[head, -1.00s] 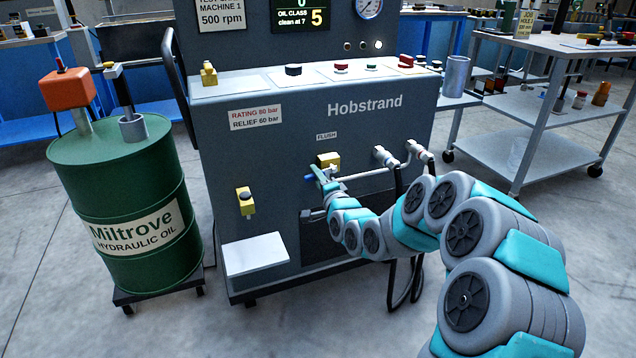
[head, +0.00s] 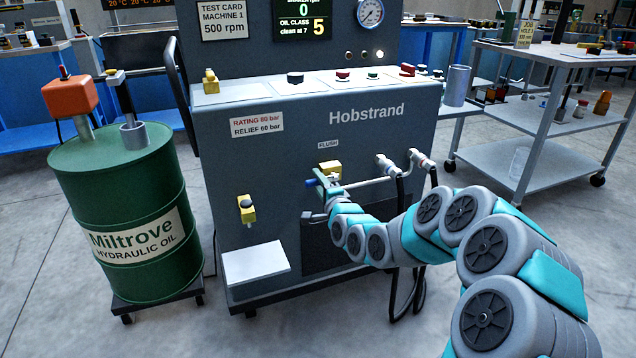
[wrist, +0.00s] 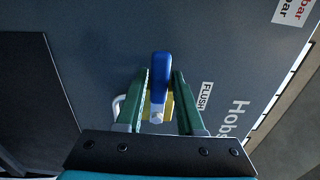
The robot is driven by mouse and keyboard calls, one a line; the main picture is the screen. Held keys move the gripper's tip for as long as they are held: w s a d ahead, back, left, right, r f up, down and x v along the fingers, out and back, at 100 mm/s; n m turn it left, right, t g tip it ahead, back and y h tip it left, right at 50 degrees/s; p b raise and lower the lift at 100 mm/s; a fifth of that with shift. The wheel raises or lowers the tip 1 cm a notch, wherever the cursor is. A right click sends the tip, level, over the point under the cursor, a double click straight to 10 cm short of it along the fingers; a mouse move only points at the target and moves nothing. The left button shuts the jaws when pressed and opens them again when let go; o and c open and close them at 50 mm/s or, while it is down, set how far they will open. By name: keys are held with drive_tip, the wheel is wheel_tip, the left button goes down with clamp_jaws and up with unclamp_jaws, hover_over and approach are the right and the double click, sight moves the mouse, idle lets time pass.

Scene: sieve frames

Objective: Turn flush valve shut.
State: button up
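The flush valve shows as a yellow body (head: 330,167) with a blue lever handle (head: 311,183) on the machine front, under the FLUSH label (head: 328,144). In the head view the handle points left. In the wrist view the blue handle (wrist: 160,78) lies between the two green fingers of my gripper (wrist: 163,74), with its silver stem and the yellow body (wrist: 169,106) behind. Narrow gaps seem to show beside the handle, so the fingers look open around it; light contact on one side cannot be ruled out. My gripper also shows in the head view (head: 324,179).
A pipe (head: 362,184) and hose fittings (head: 418,158) sit right of the valve. A second yellow valve (head: 246,209) is lower left, above a white shelf (head: 255,262). A green oil drum (head: 125,215) stands at left and a grey cart (head: 530,150) at right.

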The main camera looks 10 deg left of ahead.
drive_tip(key=shift+o, duration=1.2)
drive_tip(key=v, duration=0.7)
drive_tip(key=shift+s+d+b, duration=0.25)
drive_tip(key=shift+s+b, duration=0.1)
drive_tip(key=shift+b, duration=0.05)
drive_tip(key=s+d+f+n+g+h, duration=0.3)
drive_tip(key=s+d+n+g+h, duration=0.15)
drive_tip(key=s+d, duration=0.65)
drive_tip(key=s+d+f+n+g+h, duration=0.25)
drive_tip(key=s+d+n+g, duration=0.3)
drive_tip(key=s+d, duration=0.55)
drive_tip(key=s+d+r+g+h, duration=0.1)
drive_tip(key=s+d+g, duration=0.2)
drive_tip(key=s, duration=1)
drive_tip(key=s+d+r+n+g+h, duration=0.1)
drive_tip(key=s+d+g+h, duration=0.1)
drive_tip(key=s, duration=1.1)
drive_tip(key=shift+s+d+g, duration=0.2)
drive_tip(key=shift+d+g, duration=0.7)
